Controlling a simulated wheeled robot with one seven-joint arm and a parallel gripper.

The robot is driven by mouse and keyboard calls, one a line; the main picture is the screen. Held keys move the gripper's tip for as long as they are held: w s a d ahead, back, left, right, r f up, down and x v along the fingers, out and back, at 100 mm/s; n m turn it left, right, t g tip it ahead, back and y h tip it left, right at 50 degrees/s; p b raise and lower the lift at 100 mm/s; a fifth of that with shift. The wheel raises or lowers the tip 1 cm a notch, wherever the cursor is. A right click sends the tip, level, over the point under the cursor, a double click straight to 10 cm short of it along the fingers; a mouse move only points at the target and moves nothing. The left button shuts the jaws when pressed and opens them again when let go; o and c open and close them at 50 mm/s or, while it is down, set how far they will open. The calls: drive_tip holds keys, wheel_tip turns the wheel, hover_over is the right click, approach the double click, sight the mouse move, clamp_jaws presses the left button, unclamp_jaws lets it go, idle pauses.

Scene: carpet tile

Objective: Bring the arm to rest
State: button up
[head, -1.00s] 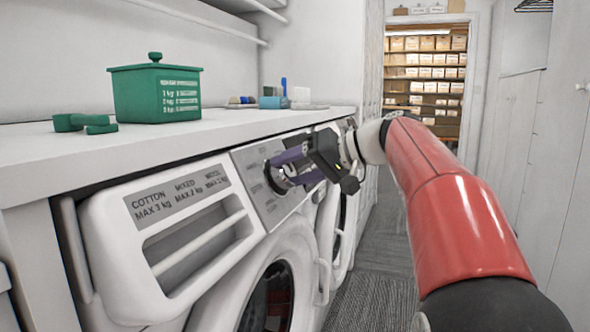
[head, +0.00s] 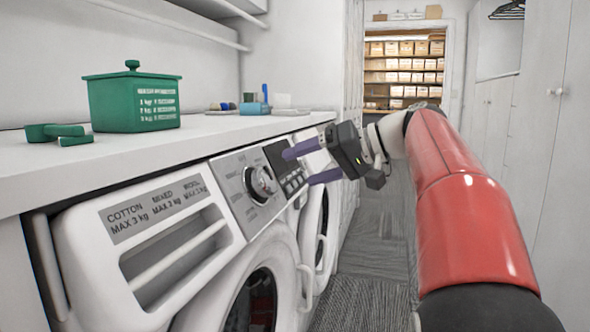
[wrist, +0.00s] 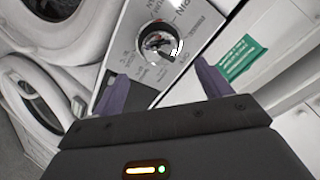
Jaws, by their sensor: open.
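My red arm reaches in from the right in the head view. My gripper (head: 302,164) is open, with its two purple fingers apart and nothing between them. It is in front of the washing machine's control panel (head: 232,196), to the right of the round dial (head: 261,181). In the wrist view the dial (wrist: 160,41) shows beyond the two open fingers (wrist: 160,88), apart from them.
A green lidded box (head: 134,102) and a green scoop (head: 54,133) stand on the white counter (head: 215,131). A detergent drawer (head: 150,240) is at the left. Washer doors are below. Carpeted aisle (head: 372,260) is free below the arm.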

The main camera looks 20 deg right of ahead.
idle(0.4)
drive_tip(key=s+a+f+g+h+p, duration=0.1)
drive_tip(key=s+a+f+h, duration=0.1)
drive_tip(key=s+f, duration=0.6)
drive_tip(key=s+a+f+m+h+p, duration=0.1)
drive_tip(key=s+a+f+h, duration=0.1)
drive_tip(key=s+f+h, duration=0.3)
drive_tip(key=s+a+f+g+h+p, duration=0.1)
drive_tip(key=s+a+f+h, duration=0.1)
drive_tip(key=s+f, duration=0.9)
wheel_tip(320, 180, down, 4)
drive_tip(key=shift+a+f+m+g+h, duration=0.2)
drive_tip(key=shift+m+g+h, duration=0.1)
drive_tip(key=shift+h, duration=0.6)
drive_tip(key=shift+s, duration=0.1)
